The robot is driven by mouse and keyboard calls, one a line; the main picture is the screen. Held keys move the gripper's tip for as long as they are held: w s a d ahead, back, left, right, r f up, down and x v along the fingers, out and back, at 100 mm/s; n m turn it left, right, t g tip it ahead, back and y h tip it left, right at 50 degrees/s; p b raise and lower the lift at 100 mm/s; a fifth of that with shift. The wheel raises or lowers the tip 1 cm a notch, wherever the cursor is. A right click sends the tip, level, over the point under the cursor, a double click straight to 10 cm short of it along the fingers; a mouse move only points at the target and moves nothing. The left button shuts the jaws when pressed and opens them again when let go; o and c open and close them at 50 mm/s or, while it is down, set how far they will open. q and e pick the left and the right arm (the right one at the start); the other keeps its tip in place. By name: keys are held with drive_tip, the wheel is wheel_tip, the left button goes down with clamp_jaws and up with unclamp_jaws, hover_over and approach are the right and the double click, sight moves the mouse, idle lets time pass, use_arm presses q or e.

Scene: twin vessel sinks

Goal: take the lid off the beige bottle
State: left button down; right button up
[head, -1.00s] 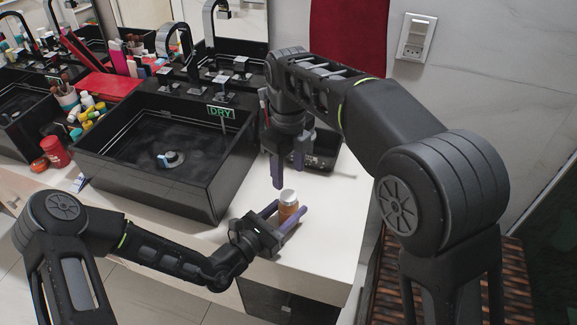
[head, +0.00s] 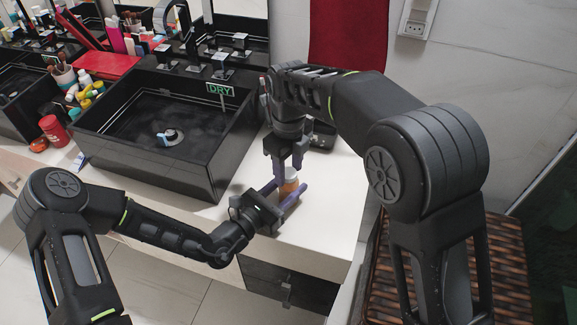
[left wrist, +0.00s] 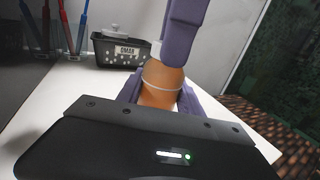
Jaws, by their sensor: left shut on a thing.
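The beige bottle, orange-tan with a pale lid (head: 290,172), stands upright on the white counter near its front right. In the left wrist view the bottle's body (left wrist: 158,97) sits between my left fingers. My left gripper (head: 286,190) is shut on the body from the front left. My right gripper (head: 289,165) points down from above, at the lid. Its fingers look apart, one on the near left side of the lid and one behind. In the left wrist view a right finger (left wrist: 182,35) hides much of the lid (left wrist: 157,50).
A black vessel sink (head: 150,135) marked DRY stands left of the bottle. A small dark basket (left wrist: 120,50) sits behind it. Toiletries crowd the far left. The counter (head: 335,205) right of the bottle is clear, ending above a wicker hamper (head: 400,285).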

clamp_jaws()
idle(0.4)
